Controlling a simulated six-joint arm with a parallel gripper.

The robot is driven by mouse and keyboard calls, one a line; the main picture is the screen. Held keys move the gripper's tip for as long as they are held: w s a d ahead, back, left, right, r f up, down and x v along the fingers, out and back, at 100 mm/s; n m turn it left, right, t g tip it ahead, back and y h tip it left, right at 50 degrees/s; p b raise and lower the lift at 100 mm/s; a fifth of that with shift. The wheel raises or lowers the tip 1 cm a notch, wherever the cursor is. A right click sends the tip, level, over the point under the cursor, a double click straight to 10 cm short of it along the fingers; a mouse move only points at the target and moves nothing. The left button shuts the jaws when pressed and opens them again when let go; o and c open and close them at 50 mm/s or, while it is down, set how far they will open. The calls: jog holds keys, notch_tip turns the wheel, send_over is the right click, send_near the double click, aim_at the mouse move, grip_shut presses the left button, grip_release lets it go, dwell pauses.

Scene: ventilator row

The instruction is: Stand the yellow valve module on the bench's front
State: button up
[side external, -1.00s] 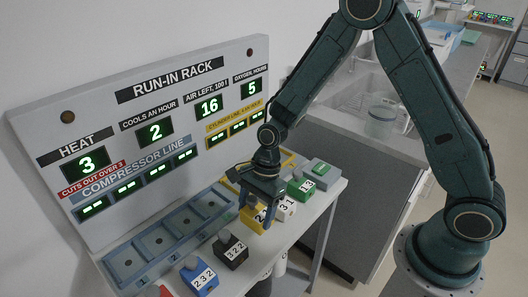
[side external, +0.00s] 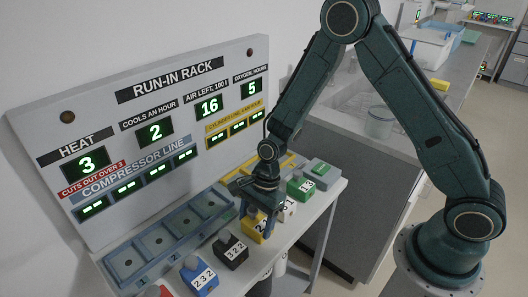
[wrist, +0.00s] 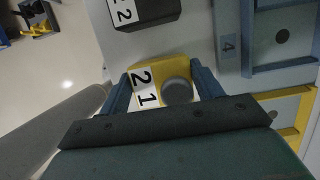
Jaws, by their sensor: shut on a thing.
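The yellow valve module (side external: 251,221) is at the front part of the bench (side external: 222,287), between the black module and the white module. Its white number label and grey round knob show in the wrist view, where its yellow body (wrist: 160,70) lies between my fingers. My gripper (side external: 257,214) points down from above and is shut on the module, one finger on each side; it also shows in the wrist view (wrist: 165,88). The module looks upright. Whether its underside touches the bench is hard to tell.
A black module (side external: 232,250), a blue module (side external: 198,277), a white module (side external: 287,209) and a green module (side external: 300,186) stand along the front. Behind is a blue tray with square bays (side external: 182,220) and a yellow-framed tray (side external: 285,165). The rack panel (side external: 150,80) rises behind.

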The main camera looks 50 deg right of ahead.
jog(key=shift+f, duration=0.1)
jog(key=o, duration=1.2)
jog(key=v, duration=1.2)
jog(key=shift+r, duration=0.25)
